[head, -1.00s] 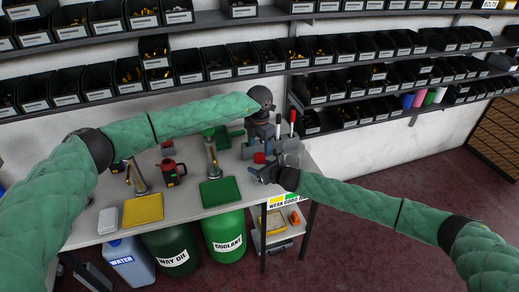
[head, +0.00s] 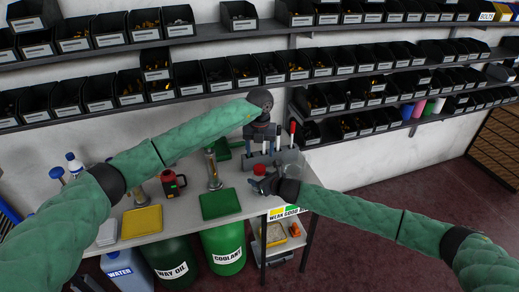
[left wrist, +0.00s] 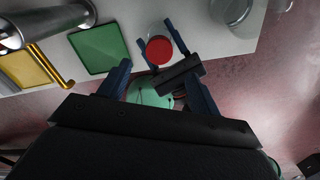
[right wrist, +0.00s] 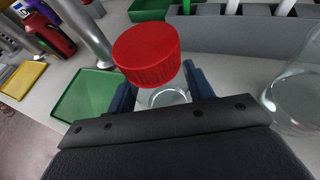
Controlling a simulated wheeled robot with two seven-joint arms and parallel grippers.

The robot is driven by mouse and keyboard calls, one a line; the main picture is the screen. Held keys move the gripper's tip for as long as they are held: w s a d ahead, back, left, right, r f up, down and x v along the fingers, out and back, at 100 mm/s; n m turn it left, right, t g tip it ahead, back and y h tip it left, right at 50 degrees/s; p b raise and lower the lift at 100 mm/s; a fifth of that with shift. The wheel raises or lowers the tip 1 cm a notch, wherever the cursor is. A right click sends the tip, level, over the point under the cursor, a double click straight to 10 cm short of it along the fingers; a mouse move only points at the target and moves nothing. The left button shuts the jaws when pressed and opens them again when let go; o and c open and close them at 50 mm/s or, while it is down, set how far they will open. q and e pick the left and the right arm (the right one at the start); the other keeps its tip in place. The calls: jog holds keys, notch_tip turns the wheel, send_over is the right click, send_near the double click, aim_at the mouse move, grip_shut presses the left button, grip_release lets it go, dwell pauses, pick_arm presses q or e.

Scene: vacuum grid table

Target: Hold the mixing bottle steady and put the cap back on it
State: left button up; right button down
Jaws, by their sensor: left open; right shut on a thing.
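The red cap (head: 258,168) sits at the top of the clear mixing bottle (right wrist: 168,98); I cannot tell how tightly it is seated. The cap fills the middle of the right wrist view (right wrist: 147,54) and shows in the left wrist view (left wrist: 158,51). My right gripper (right wrist: 160,86) is shut on the bottle, its blue fingers on either side of the clear body below the cap. My left gripper (left wrist: 158,84) is open and empty, above the bottle and apart from it. In the head view my left gripper (head: 262,134) shows behind the bottle.
The table's front edge is close to the right gripper.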

aim_at(260, 167)
dwell(0.5)
pick_arm(q)
jog(key=shift+f, duration=3.95)
jog(key=c, duration=1.1)
